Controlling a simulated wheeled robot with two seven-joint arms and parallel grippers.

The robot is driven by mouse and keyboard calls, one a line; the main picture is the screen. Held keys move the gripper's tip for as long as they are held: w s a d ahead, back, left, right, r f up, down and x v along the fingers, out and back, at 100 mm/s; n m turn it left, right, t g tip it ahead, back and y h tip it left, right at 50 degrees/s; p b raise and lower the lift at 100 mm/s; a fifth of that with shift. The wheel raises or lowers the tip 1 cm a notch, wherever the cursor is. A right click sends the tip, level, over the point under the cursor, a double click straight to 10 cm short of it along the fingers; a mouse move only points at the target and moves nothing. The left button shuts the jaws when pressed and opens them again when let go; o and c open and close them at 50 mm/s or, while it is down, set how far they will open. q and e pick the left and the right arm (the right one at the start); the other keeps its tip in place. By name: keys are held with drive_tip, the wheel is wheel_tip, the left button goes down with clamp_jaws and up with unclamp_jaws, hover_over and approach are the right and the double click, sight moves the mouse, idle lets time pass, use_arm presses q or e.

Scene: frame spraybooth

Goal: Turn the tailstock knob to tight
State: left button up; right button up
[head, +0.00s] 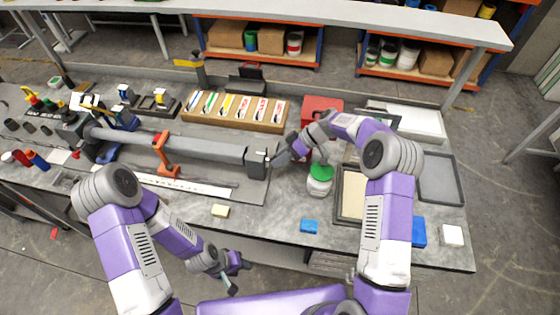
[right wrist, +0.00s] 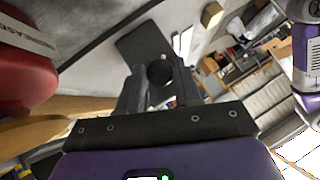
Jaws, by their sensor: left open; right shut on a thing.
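The tailstock (head: 257,160) is the grey block at the right end of the long grey bed (head: 195,145) on the bench. My right gripper (head: 279,158) reaches in from the right to the tailstock's end face. In the right wrist view, my right gripper (right wrist: 158,85) is shut on a dark round knob (right wrist: 160,72) that sits between its fingers. In the head view the knob is mostly hidden by the gripper, and its setting cannot be read. My left gripper (head: 232,276) is open and empty, low in front of the bench.
An orange clamp (head: 165,157) stands midway along the bed. A green-lidded jar (head: 320,178) is close beside my right arm, and a red container (head: 320,107) stands behind. A wooden rack (head: 235,123) is at the back.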

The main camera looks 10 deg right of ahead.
drive_tip(key=shift+w+f+m+g+y+b, duration=0.15)
drive_tip(key=shift+m+g+y+b, duration=0.15)
drive_tip(key=shift+m+g+b, duration=0.3)
drive_tip(key=o, duration=1)
drive_tip(key=shift+o, duration=0.2)
wheel_tip(320, 180, up, 10)
drive_tip(key=shift+r, duration=0.2)
